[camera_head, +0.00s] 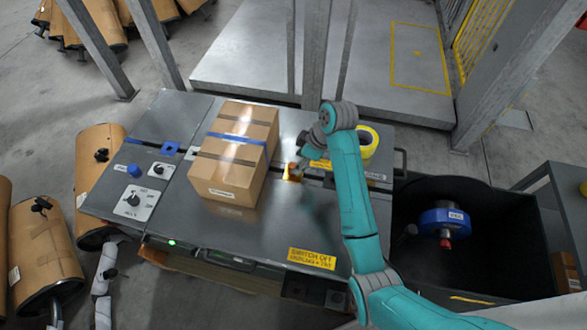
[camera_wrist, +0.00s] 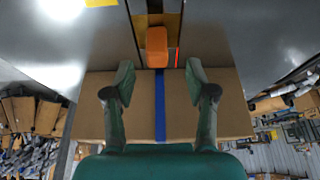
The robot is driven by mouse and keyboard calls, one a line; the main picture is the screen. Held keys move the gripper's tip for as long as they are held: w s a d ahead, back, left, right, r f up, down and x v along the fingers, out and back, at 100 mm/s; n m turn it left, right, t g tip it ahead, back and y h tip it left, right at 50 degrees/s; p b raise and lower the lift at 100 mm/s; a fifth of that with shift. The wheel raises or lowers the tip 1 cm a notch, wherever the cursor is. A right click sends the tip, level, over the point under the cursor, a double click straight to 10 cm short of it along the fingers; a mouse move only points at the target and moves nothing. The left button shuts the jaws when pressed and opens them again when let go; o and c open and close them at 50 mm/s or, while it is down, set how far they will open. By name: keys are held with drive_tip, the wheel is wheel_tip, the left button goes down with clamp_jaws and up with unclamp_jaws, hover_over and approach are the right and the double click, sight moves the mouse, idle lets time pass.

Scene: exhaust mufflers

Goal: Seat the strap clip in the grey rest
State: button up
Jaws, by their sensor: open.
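An orange piece, which looks like the strap clip (camera_head: 292,173), is on the dark bench top just right of the cardboard box. In the wrist view the orange clip (camera_wrist: 157,46) stands at the top centre, beyond and between the fingertips. My gripper (camera_wrist: 157,72) is open, with nothing between its fingers. In the head view my gripper (camera_head: 303,163) is small and partly hidden, close to the clip. A dark grey slot-like strip lies behind the clip in the wrist view. I cannot tell which part is the grey rest.
The cardboard box (camera_head: 235,150) with a blue strap stands on the bench (camera_head: 270,240). A yellow tape roll (camera_head: 367,142) lies behind my arm. Switches (camera_head: 134,200) are at the left. A black bin (camera_head: 480,205) with a blue reel stands right.

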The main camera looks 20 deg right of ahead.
sight(294, 165)
drive_tip(key=shift+w+x, duration=0.2)
drive_tip(key=shift+x, duration=2.4)
clamp_jaws()
